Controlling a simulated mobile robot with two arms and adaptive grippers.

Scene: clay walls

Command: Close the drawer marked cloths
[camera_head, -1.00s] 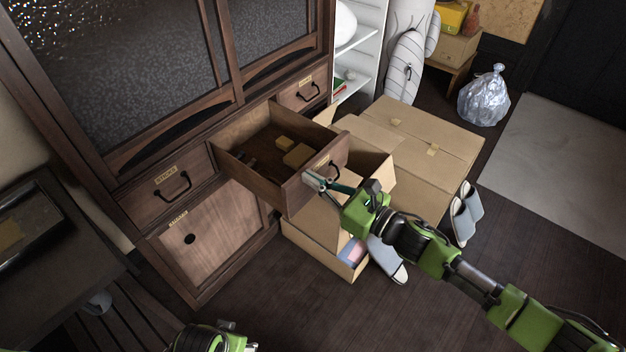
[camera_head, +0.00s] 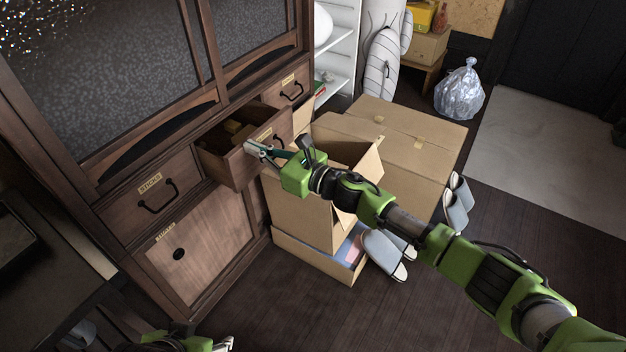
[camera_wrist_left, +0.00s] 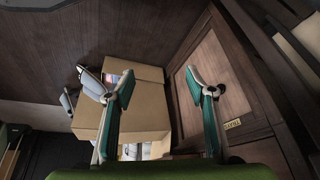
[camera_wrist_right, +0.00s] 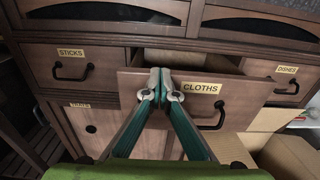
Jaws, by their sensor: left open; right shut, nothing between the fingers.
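The drawer marked cloths (camera_wrist_right: 232,95) is the middle one of the wooden cabinet's row and stands partly pulled out. In the head view the drawer (camera_head: 240,166) shows wooden blocks inside. My right gripper (camera_wrist_right: 160,88) is shut and empty, its fingertips at the drawer front, left of the CLOTHS label and handle (camera_wrist_right: 212,118). In the head view my right gripper (camera_head: 250,148) meets the front's upper part; exact contact is hard to tell. My left gripper (camera_wrist_left: 168,85) is open and empty, low near the cabinet, with its tip (camera_head: 225,343) at the head view's bottom edge.
The sticks drawer (camera_head: 152,187) at left and dishes drawer (camera_head: 291,85) at right are shut. Open cardboard boxes (camera_head: 310,212) stand just below and beside the drawer. Slippers (camera_head: 385,254) lie on the floor.

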